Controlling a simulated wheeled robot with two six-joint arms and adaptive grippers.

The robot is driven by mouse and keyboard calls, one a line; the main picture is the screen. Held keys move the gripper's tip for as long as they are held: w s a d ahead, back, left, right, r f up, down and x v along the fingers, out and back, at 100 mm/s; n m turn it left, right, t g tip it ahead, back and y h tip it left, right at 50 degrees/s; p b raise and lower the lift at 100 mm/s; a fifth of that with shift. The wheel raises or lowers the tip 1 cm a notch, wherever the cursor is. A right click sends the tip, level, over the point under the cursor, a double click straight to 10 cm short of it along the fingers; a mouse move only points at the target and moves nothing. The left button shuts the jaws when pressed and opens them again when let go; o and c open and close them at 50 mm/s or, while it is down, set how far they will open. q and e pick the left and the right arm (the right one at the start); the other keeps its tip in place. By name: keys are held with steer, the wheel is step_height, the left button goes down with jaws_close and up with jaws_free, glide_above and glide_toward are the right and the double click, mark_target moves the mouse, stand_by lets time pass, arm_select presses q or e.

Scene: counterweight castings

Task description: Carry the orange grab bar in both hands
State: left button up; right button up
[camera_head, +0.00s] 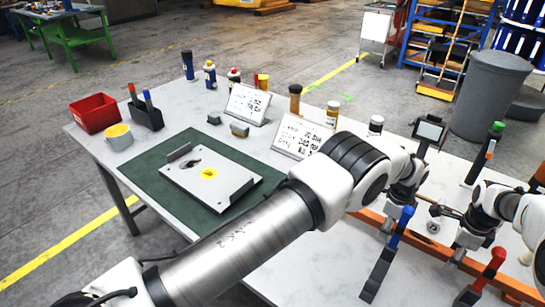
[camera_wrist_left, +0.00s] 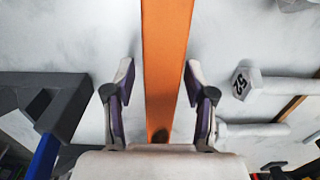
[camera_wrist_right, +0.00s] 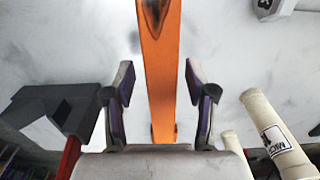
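The orange grab bar (camera_head: 428,246) lies along the front right of the table in the head view, partly hidden by my arms and grippers. My left gripper (camera_head: 390,222) is over its left part; my right gripper (camera_head: 461,252) is over its part further right. In the left wrist view the bar (camera_wrist_left: 167,50) runs between the spread fingers of my left gripper (camera_wrist_left: 160,78). In the right wrist view the bar (camera_wrist_right: 160,85) runs between the spread fingers of my right gripper (camera_wrist_right: 160,80). Gaps show beside the bar in both wrist views; neither gripper is closed on it.
A white piece marked 52 (camera_wrist_left: 243,82) lies right of my left gripper. A grey plate (camera_head: 205,190) lies on a green mat (camera_head: 150,178).

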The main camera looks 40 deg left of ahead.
arm_select(q)
steer(key=shift+r, duration=0.1)
arm_select(e)
steer(key=shift+r, duration=0.1)
arm_select(q)
step_height(320, 180, up, 12)
arm_select(e)
step_height(320, 180, up, 12)
stand_by(0.3)
stand_by(0.4)
